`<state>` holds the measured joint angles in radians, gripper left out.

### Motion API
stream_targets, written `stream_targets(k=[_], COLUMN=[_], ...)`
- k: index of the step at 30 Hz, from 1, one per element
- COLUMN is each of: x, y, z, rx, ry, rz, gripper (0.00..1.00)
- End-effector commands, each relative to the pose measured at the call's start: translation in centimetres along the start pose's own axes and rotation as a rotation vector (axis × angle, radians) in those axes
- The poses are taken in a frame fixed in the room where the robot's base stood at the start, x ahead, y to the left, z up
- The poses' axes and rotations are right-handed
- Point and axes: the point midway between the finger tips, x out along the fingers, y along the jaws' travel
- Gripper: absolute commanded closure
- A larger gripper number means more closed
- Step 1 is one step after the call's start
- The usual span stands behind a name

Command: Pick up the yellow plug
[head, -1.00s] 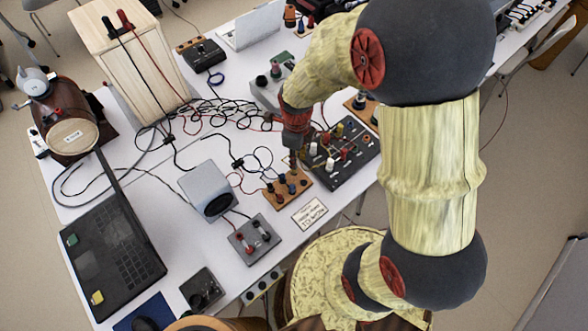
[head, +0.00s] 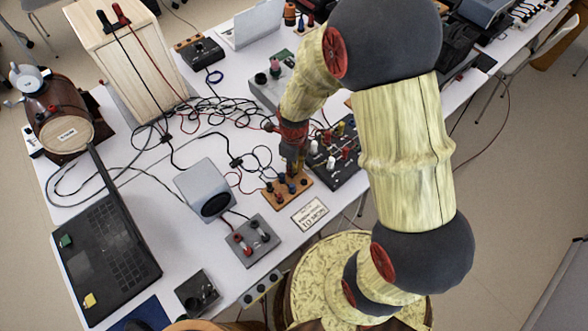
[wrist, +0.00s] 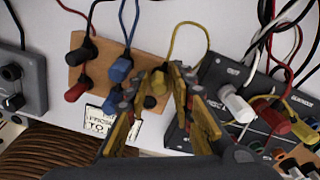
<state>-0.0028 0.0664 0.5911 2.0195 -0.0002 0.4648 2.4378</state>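A yellow plug (wrist: 158,84) with a thin yellow cable stands in the orange-brown wooden board (wrist: 88,72) in the wrist view. My gripper (wrist: 163,93) is over that board, its yellow-sided fingers on either side of the plug. The fingers look parted, and I cannot tell whether they touch the plug, which they partly cover. In the head view my gripper (head: 292,168) is at the far right edge of the wooden board (head: 272,200), and the plug is hidden there. Another yellow plug (head: 340,129) is on the black box to the right.
Blue plugs (wrist: 120,70) and a red plug (wrist: 76,92) stand close by on the board. The black box (head: 338,180) with a white plug (wrist: 236,104) is just right. A grey speaker (head: 203,186) and tangled cables lie to the left. A printed card (head: 310,214) lies in front.

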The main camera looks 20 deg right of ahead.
Motion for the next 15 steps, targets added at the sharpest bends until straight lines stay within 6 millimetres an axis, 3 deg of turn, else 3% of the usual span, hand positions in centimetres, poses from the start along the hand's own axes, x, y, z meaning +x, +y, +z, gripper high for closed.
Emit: stream_targets(k=[3,15], x=[-0.13,-0.15], y=[-0.02,-0.01], z=[0.01,0.0], rx=[0.0,0.0], ry=[0.0,0.0], rz=[0.0,0.0], gripper=[0.76,0.99])
